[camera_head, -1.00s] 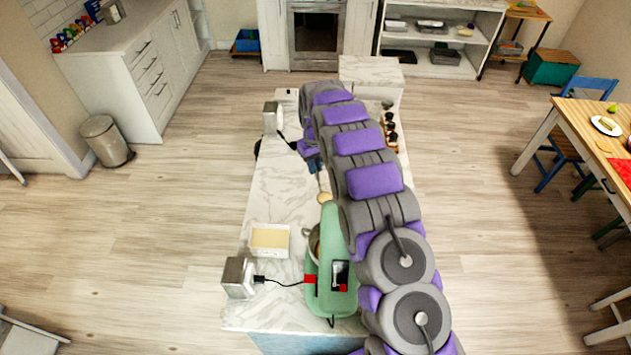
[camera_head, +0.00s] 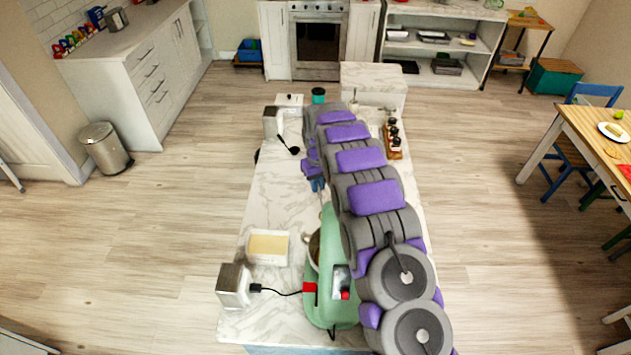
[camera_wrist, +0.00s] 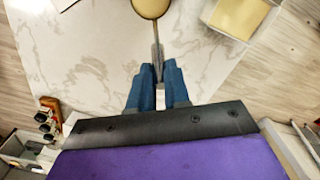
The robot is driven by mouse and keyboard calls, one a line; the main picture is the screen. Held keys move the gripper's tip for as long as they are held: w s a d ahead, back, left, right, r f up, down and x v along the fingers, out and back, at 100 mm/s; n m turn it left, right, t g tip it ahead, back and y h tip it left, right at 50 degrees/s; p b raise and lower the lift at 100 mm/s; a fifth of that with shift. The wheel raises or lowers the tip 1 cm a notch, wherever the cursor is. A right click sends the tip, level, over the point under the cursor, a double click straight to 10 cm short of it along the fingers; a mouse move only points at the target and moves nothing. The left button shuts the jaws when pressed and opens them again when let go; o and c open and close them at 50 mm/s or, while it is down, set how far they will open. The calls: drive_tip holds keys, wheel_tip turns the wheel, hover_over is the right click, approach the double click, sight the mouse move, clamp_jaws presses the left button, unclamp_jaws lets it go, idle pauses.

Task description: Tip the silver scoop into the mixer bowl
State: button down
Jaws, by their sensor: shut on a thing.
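My gripper (camera_wrist: 158,88) has blue fingers shut on the thin handle of the silver scoop (camera_wrist: 156,45). In the wrist view the scoop's round end, filled with something tan, is cut off by the top edge. In the head view my gripper (camera_head: 318,185) is beyond the green mixer (camera_head: 330,290), with the scoop's handle (camera_head: 321,200) pointing toward it. The scoop's round end is hidden there. The mixer bowl (camera_head: 313,250) is a metal bowl at the mixer's left side, mostly covered by the mixer head. Its inside is barely visible.
A white tray (camera_head: 286,249) with a pale yellow sheet lies left of the mixer. A silver toaster-like box (camera_head: 233,285) with a black cord stands at the front left. A rack of dark-topped jars (camera_head: 394,153) is on the right. The marble counter (camera_head: 270,205) is clear at left.

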drive_tip(key=shift+s+d+f+b, duration=0.2)
drive_tip(key=shift+d+f+b, duration=0.15)
drive_tip(key=shift+d, duration=0.15)
drive_tip(key=shift+s+a+r+t+b, duration=0.25)
drive_tip(key=shift+s+t+b, duration=0.1)
drive_tip(key=shift+t, duration=0.05)
drive_tip(key=s+a+t+h+b, duration=0.1)
drive_tip(key=b, duration=0.3)
drive_tip(key=s+a+t+h+b, duration=0.1)
drive_tip(key=s+t+b, duration=0.1)
drive_tip(key=b, duration=0.2)
drive_tip(key=s+a+t+h+b, duration=0.1)
drive_tip(key=t+b, duration=0.1)
drive_tip(key=b, duration=0.3)
drive_tip(key=shift+s+a+r+h, duration=0.2)
drive_tip(key=shift+r+h, duration=0.1)
drive_tip(key=shift+r, duration=0.05)
drive_tip(key=t+b, duration=0.1)
drive_tip(key=b, duration=0.1)
drive_tip(key=shift+s+a+b, duration=0.15)
drive_tip(key=shift+s+b, duration=0.25)
